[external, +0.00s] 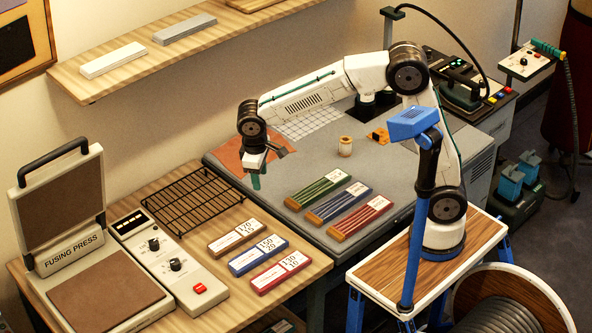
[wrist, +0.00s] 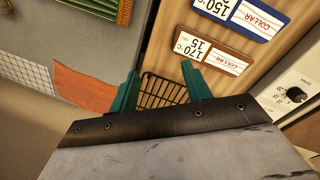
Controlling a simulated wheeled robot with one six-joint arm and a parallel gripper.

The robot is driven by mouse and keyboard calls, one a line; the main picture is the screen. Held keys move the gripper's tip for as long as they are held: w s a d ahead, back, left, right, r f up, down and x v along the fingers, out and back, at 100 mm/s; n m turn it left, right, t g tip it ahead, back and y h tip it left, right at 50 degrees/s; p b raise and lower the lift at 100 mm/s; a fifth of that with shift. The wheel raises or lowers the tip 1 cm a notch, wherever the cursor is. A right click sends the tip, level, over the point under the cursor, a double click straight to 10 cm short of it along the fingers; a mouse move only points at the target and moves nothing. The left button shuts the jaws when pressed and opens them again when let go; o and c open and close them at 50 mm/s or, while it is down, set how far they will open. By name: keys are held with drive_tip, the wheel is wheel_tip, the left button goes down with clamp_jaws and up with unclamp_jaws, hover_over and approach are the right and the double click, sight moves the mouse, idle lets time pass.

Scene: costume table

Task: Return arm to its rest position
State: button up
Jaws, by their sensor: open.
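My arm reaches left from its mount on the small wood-topped stand (external: 385,272). My gripper (external: 256,181) hangs near the left edge of the grey work table (external: 300,230), above the gap by the wooden table (external: 310,258). In the wrist view my gripper (wrist: 160,90) shows two green fingers spread apart with nothing between them. The black wire rack (wrist: 160,92) lies beyond the fingers, on the wooden table. The rack also shows in the external view (external: 195,200), left of my gripper.
A fusing press (external: 70,240) stands at the left. Brown, blue and red labelled blocks (external: 258,255) lie beside its control box. Green, blue and red striped bundles (external: 340,203), a small spool (external: 345,147) and an orange-brown sheet (external: 228,155) lie on the grey table. A shelf (external: 180,60) is above.

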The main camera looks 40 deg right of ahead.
drive_tip(key=s+d+r+m, duration=0.1)
drive_tip(key=s+d+m, duration=0.1)
drive_tip(key=s+d, duration=0.5)
drive_tip(key=s+d+r+m+y, duration=0.1)
drive_tip(key=s+d, duration=0.6)
drive_tip(key=d, duration=0.9)
drive_tip(key=s+d+r+m, duration=0.3)
drive_tip(key=s+d, duration=0.5)
drive_tip(key=d, duration=0.3)
drive_tip(key=shift+d+m+t+y, duration=0.2)
drive_tip(key=shift+m+t+y, duration=0.1)
drive_tip(key=shift+t, duration=0.1)
drive_tip(key=shift+c, duration=0.2)
